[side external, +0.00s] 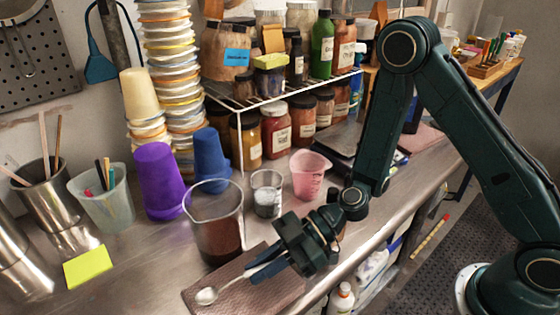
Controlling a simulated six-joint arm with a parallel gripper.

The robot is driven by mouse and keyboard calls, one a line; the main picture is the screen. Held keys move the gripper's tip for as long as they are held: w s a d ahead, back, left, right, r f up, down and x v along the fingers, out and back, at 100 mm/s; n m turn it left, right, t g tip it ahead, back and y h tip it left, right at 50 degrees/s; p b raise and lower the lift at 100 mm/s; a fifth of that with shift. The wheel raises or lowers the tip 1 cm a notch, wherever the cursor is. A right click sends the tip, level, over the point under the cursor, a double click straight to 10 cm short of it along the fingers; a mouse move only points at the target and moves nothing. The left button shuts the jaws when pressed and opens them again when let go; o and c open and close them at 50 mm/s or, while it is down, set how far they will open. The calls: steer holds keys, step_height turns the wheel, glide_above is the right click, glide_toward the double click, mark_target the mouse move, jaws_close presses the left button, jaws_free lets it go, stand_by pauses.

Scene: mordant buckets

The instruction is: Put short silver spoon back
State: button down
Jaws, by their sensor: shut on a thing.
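The short silver spoon (208,296) is in the side external view at the lower middle. Its bowl is over the brown textured mat (193,310), and its handle runs up to the right between my gripper's fingers. My gripper (262,269) is shut on the handle, low over the mat. I cannot tell whether the spoon's bowl touches the mat. The handle's far end is hidden by the gripper.
A glass beaker (216,240) with dark brown contents stands just behind the mat. A small beaker of pale powder (267,205) and a pink measuring cup (310,188) stand farther back. Cups and a yellow note (87,267) are at left. The bench's front edge is close to my gripper.

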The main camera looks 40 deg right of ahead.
steer(key=c, duration=1.5)
jaws_free()
steer(key=shift+o, duration=0.2)
steer(key=shift+f, duration=0.15)
steer(key=shift+v, duration=1.05)
steer(key=shift+d+r, duration=0.4)
steer(key=shift+r, duration=0.2)
steer(key=shift+s+r, duration=0.1)
steer(key=shift+r, duration=2.95)
